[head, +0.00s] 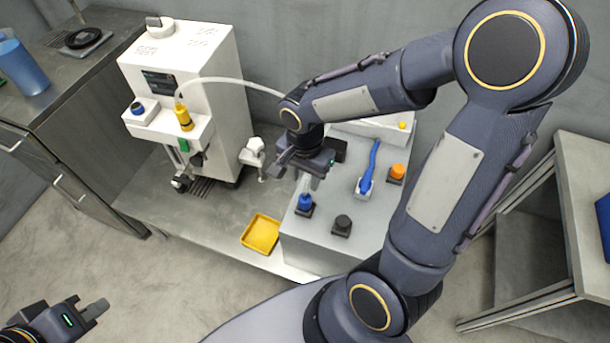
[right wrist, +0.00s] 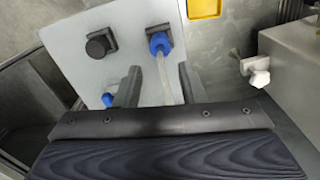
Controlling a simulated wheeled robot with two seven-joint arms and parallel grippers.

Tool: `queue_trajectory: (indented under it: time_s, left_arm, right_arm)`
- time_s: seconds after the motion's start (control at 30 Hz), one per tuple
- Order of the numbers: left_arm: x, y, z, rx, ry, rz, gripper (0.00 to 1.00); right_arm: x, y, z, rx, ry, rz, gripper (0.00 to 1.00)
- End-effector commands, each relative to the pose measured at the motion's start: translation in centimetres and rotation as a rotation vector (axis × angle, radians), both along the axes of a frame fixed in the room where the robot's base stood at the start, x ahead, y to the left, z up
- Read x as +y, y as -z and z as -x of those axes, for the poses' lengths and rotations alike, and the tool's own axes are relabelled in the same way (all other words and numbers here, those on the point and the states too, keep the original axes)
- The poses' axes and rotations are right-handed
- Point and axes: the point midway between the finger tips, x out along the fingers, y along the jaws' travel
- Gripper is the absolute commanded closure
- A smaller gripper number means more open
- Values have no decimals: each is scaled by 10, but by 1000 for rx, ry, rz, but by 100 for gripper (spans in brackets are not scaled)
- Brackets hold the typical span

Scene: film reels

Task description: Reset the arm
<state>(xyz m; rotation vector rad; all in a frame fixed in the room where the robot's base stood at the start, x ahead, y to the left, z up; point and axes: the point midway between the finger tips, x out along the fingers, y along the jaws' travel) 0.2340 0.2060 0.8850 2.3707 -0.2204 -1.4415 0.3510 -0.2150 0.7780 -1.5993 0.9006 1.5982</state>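My right gripper (head: 308,180) hangs over the grey box (head: 300,245), above a blue-collared connector (head: 305,201). In the right wrist view its fingers (right wrist: 157,85) stand apart. A clear tube (right wrist: 165,80) runs from the blue connector (right wrist: 159,42) into the space between the fingers; no grip on it shows. In the head view a pale tube (head: 235,82) arcs from the white machine (head: 205,60) and passes behind my right wrist. My left gripper (head: 92,308) is low at the left over the floor, away from everything; its finger gap is unclear.
The box carries a black knob (head: 342,224), a blue lever (head: 370,165) and an orange button (head: 396,172). A yellow tray (head: 261,234) lies left of the box. A side bench with a blue cup (head: 22,65) stands left; a frame table (head: 585,170) stands right. Open floor lies in front.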

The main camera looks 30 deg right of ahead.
Motion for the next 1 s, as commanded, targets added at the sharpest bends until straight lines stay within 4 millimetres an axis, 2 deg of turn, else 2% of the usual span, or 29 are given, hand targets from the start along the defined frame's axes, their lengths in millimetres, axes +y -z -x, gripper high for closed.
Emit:
queue_trajectory:
  time_s: [0.03,0.1,0.63,0.73,0.87,1.0]
  left_arm:
    - [0,-6,0,0,0,0,100]
    - [0,-8,0,0,0,0,100]
    - [0,-7,0,0,0,0,100]
    - [0,-9,0,0,0,0,100]
    - [0,-24,0,0,0,0,100]
    - [0,-52,0,0,0,0,100]
  right_arm:
    - [0,-7,0,-1,0,-1,63]
    - [0,-10,0,-1,0,-1,63]
    - [0,-9,0,0,0,0,63]
    - [-1,-13,1,-6,-7,-5,63]
    - [-5,-47,12,-51,-78,-43,63]
    - [-9,-108,41,-168,-259,-112,63]
